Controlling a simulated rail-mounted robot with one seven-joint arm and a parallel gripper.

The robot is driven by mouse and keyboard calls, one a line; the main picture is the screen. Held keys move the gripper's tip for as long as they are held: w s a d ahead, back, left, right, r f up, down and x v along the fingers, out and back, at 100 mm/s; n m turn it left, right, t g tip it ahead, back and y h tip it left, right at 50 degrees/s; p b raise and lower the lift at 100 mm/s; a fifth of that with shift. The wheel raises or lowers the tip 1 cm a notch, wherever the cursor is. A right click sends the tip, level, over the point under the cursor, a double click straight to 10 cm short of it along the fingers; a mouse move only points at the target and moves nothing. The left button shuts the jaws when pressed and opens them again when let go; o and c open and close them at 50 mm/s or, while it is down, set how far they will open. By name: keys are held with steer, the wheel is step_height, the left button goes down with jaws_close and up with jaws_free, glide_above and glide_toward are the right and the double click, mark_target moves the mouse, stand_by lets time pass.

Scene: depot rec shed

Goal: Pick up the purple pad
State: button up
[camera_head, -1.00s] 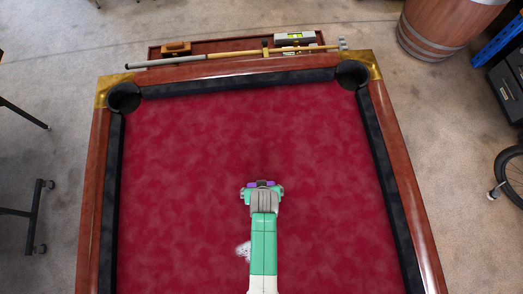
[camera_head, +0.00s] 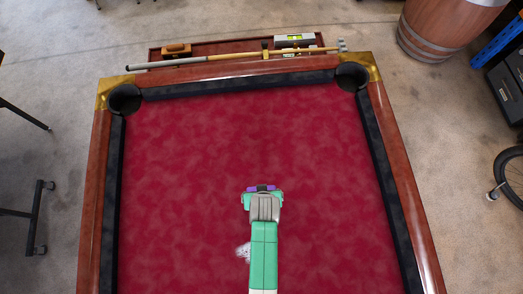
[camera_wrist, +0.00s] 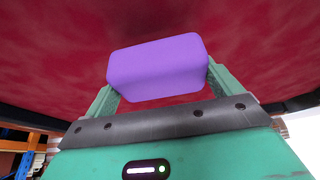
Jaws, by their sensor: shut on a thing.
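The purple pad (camera_wrist: 157,68) is a small block with rounded edges. In the wrist view it sits between the two green fingers of my gripper (camera_wrist: 160,85), which is shut on it. In the head view only a thin strip of the pad (camera_head: 261,188) shows at the far end of my gripper (camera_head: 263,192), over the red cloth of the pool table (camera_head: 190,160). My wrist hides most of the pad there. I cannot tell from the head view how high it is above the cloth.
A whitish patterned thing (camera_head: 243,250) lies on the cloth left of my arm, partly hidden. Dark cushions and wooden rails edge the table, with corner pockets (camera_head: 124,98) at the far end. Beyond are a cue (camera_head: 215,59) and a level (camera_head: 294,39). The far cloth is clear.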

steer(key=s, duration=0.9)
steer(key=s+r, duration=0.1)
steer(key=s, duration=0.4)
steer(key=shift+s+d+r, duration=0.1)
steer(key=shift+s+d, duration=0.05)
steer(key=shift+d, duration=0.2)
